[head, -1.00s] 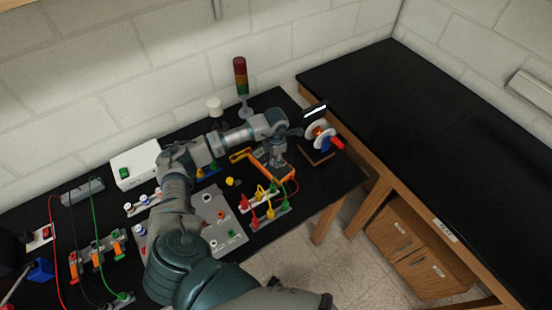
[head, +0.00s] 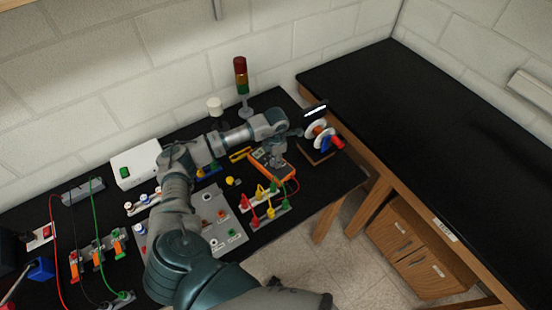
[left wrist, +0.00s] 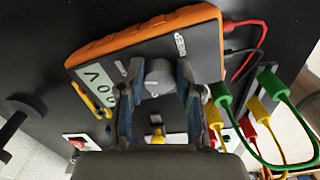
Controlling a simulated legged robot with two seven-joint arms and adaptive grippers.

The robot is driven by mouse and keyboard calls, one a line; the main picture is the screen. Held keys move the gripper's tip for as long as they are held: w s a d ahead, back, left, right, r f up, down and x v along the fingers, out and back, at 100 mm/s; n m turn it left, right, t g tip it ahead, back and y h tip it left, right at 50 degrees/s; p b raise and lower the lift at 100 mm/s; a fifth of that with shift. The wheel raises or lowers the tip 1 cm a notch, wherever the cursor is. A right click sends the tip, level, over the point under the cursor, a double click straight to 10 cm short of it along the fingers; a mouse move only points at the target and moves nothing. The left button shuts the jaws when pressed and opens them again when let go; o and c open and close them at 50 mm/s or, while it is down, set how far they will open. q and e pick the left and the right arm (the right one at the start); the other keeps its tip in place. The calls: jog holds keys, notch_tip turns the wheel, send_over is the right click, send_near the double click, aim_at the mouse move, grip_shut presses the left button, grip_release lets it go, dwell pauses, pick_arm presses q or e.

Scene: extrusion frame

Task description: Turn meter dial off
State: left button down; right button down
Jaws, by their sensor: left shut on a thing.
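An orange-edged multimeter (head: 283,172) lies on the black bench under my left gripper (head: 277,160). In the left wrist view the meter (left wrist: 205,48) shows a dark face, and its pale display (left wrist: 101,92) reads what looks like "V 00". Its round grey dial (left wrist: 159,77) sits between the two fingers of my left gripper (left wrist: 157,82), which are shut on it. The dial's pointer setting is too small to read. In the head view the gripper largely hides the dial. My right gripper is not in view.
Banana-plug blocks with red, yellow and green leads (head: 266,203) stand close beside the meter. Cable spools (head: 320,133) are at its right and a signal tower (head: 242,85) stands behind. The right-hand bench (head: 440,130) is mostly clear.

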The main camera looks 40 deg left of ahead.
pick_arm(q)
jog(key=c, duration=0.8)
grip_release()
jog(key=shift+o, duration=0.2)
notch_tip(320, 180, up, 12)
jog(key=shift+w+a, duration=0.1)
